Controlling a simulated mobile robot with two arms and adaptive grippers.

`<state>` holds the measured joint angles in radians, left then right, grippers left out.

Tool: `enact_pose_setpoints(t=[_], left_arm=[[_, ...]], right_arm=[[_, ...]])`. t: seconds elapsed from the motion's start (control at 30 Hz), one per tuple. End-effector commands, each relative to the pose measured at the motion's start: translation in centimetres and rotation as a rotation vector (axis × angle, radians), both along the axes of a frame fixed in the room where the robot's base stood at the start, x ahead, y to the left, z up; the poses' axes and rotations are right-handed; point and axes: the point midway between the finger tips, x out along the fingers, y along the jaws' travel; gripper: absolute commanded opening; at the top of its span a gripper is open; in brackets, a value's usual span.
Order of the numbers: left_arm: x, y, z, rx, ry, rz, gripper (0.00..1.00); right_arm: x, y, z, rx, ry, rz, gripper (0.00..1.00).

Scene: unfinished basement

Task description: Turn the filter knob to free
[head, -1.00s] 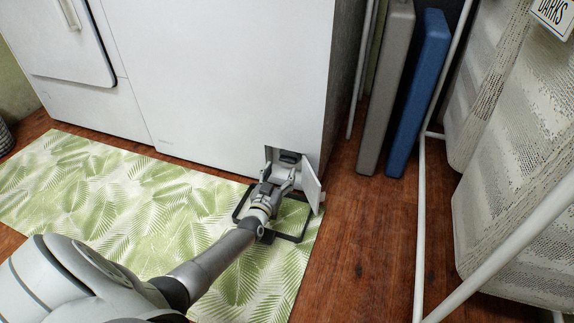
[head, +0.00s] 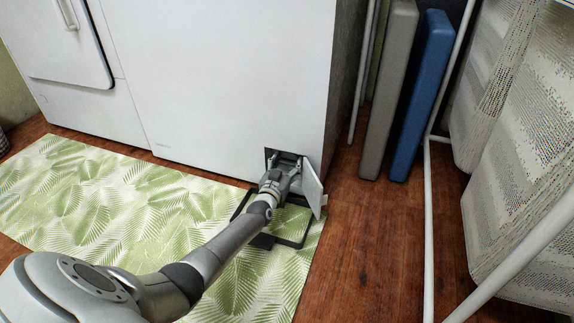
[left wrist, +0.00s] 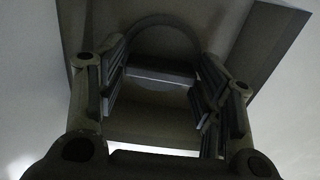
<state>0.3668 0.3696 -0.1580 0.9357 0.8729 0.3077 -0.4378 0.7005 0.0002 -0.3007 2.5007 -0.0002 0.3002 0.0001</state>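The white appliance (head: 225,90) has a small square opening at its lower right corner, with its flap (head: 312,188) swung open to the right. In the left wrist view the round, dark filter knob (left wrist: 160,42) sits inside this recess, with a raised bar (left wrist: 160,76) lying nearly level across it. My left gripper (head: 285,165) reaches into the opening. In the left wrist view its two fingers (left wrist: 163,82) are spread, one on each side of the knob; whether they touch it is too dark to tell. My right gripper is not in view.
A black-rimmed tray (head: 294,242) lies on the leaf-patterned mat (head: 90,190) below the opening. Grey (head: 388,90) and blue (head: 420,95) panels stand to the right. A white rack with hanging bags (head: 525,185) fills the far right. Wooden floor (head: 375,245) between is clear.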

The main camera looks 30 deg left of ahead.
Motion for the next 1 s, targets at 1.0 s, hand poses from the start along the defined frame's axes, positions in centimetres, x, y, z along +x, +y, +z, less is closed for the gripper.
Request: enact_pose_setpoints(t=[1.0], left_arm=[[-0.04, 0.17, -0.22, -0.403, -0.095, 0.002, 0.29]], right_arm=[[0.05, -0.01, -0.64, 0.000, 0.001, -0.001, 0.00]])
